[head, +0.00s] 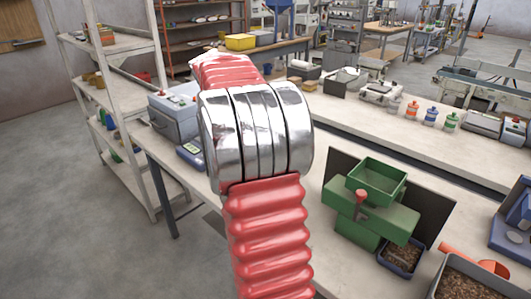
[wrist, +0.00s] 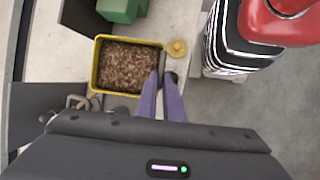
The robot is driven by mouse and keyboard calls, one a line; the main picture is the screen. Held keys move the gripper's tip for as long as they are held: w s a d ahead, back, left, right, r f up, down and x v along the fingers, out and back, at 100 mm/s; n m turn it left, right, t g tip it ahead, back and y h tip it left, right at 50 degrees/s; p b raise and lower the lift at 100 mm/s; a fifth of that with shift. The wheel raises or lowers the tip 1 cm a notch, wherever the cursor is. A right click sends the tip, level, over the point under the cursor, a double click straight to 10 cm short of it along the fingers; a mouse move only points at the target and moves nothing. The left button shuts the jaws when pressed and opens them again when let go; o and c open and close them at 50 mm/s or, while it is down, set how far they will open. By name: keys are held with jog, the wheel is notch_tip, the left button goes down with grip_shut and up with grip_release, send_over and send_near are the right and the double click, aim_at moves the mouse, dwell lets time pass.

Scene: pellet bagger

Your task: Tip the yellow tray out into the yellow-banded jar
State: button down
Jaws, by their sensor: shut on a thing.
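In the wrist view the yellow tray (wrist: 97,66) is rectangular, with a yellow rim, and filled with brown pellets. My gripper (wrist: 163,80) is shut at the tray's right side, its two purple fingers close together there. The tray looks about level. A small round yellow thing (wrist: 177,48) sits just right of the tray; I cannot tell whether it is a lid or something else. I cannot make out a yellow-banded jar in either view. In the head view my arm hides the gripper and the tray.
A green machine (head: 372,208) stands on the near bench, with a dark bin of pellets (head: 401,257) by it. An orange scoop (head: 470,256) lies at the right. Orange (head: 412,111), blue (head: 432,115) and green (head: 451,121) banded bottles stand on the bench behind. A grey box (head: 172,112) is left.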

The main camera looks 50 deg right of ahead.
jog(key=w+a+f+n, duration=0.1)
jog(key=w+a+f, duration=0.65)
jog(key=a, duration=0.45)
jog(key=w+a+f, duration=0.7)
jog(key=w+a, duration=0.2)
jog(key=a, duration=0.3)
jog(key=w+a+f, duration=0.1)
jog(key=a+f, duration=0.5)
jog(key=a, duration=0.6)
jog(key=shift+a, duration=0.25)
jog(key=shift+s, duration=0.1)
